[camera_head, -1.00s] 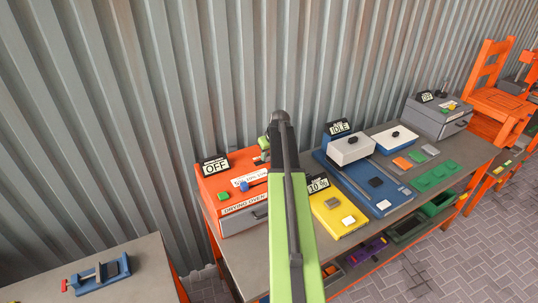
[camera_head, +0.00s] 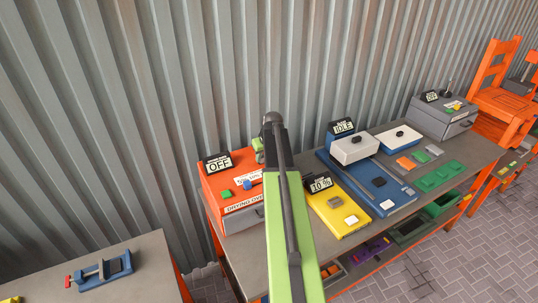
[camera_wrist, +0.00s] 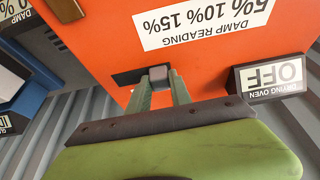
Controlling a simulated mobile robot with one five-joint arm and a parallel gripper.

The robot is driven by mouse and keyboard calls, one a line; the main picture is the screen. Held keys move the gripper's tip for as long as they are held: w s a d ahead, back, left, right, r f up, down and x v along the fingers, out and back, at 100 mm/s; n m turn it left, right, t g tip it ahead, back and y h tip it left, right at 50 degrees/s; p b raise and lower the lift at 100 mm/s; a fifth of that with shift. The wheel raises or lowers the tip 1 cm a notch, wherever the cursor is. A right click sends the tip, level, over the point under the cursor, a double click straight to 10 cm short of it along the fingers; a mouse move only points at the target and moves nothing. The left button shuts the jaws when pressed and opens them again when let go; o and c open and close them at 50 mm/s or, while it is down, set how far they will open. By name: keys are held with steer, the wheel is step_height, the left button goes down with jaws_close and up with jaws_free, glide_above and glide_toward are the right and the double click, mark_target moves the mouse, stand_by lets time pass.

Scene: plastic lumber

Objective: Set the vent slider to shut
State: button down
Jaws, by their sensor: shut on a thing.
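The orange drying oven (camera_head: 208,187) stands at the left end of the bench, with a sign reading OFF (camera_head: 218,163). In the wrist view its orange top (camera_wrist: 100,40) appears upside down. The vent slider's small grey knob (camera_wrist: 159,72) sits toward the right end of a short dark slot (camera_wrist: 127,77). My gripper (camera_wrist: 160,88) is shut on this knob, its green fingers on either side. In the head view only a green bit of my gripper (camera_head: 258,150) shows past my arm, which hides the slider.
A white label (camera_wrist: 200,20) reads damp reading 5%, 10%, 15%. A yellow meter (camera_head: 340,217), a blue machine marked IDLE (camera_head: 395,197) and a grey box (camera_head: 435,120) stand to the right. A corrugated wall (camera_head: 150,100) is close behind. A side table (camera_head: 135,255) holds a blue vise.

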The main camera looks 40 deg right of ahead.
steer(key=shift+a, duration=0.15)
steer(key=c, duration=1.2)
jaws_free()
steer(key=shift+w, duration=0.1)
steer(key=shift+o, duration=0.2)
steer(key=shift+r, duration=0.1)
steer(key=p+v, duration=1.6)
steer(key=v, duration=0.1)
steer(key=shift+r, duration=0.2)
